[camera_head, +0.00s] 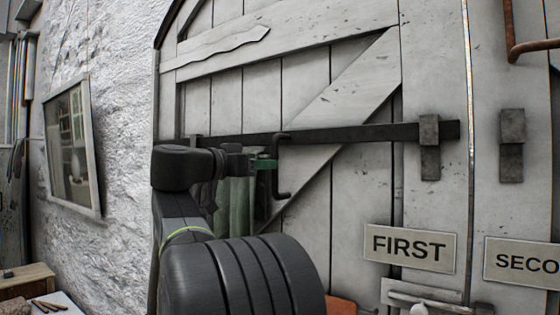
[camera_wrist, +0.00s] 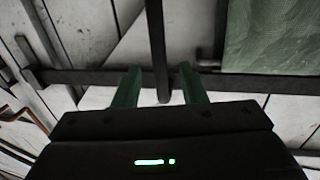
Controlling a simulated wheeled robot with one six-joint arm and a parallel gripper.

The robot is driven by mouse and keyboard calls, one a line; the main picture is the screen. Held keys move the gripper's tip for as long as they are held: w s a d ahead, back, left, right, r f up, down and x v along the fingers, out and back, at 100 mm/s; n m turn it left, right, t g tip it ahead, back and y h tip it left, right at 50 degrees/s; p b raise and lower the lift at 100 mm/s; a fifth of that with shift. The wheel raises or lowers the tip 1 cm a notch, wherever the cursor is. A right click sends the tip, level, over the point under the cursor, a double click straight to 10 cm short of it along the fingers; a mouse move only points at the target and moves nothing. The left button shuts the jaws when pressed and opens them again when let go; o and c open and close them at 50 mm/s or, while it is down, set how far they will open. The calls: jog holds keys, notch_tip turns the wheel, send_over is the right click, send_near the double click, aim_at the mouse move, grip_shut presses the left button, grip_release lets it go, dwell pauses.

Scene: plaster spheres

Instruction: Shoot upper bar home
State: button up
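The upper bar (camera_head: 365,133) is a dark, flat bar lying level across a white plank door. Its right end sits in a keeper (camera_head: 430,158) and sticks out a little past it. A gap separates that end from a second keeper (camera_head: 511,160) on the panel to the right. A dark bent handle (camera_head: 284,180) hangs from the bar. My gripper (camera_head: 268,164) is at this handle, with its green fingers beside it. In the wrist view my gripper (camera_wrist: 160,88) is open, and the dark handle (camera_wrist: 157,45) reaches between the fingers; contact cannot be told.
Signs reading "FIRST" (camera_head: 409,248) and "SECO", cut off (camera_head: 525,263), are below the bar. A green thing (camera_head: 236,205) is behind my gripper; it also shows in the wrist view (camera_wrist: 272,35). A pipe (camera_head: 512,30) is upper right.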

jog(key=p+x, duration=0.1)
jog(key=x, duration=0.5)
jog(key=shift+w+d+p, duration=0.15)
jog(key=shift+d+p, duration=0.05)
jog(key=shift+p, duration=0.1)
grip_shut()
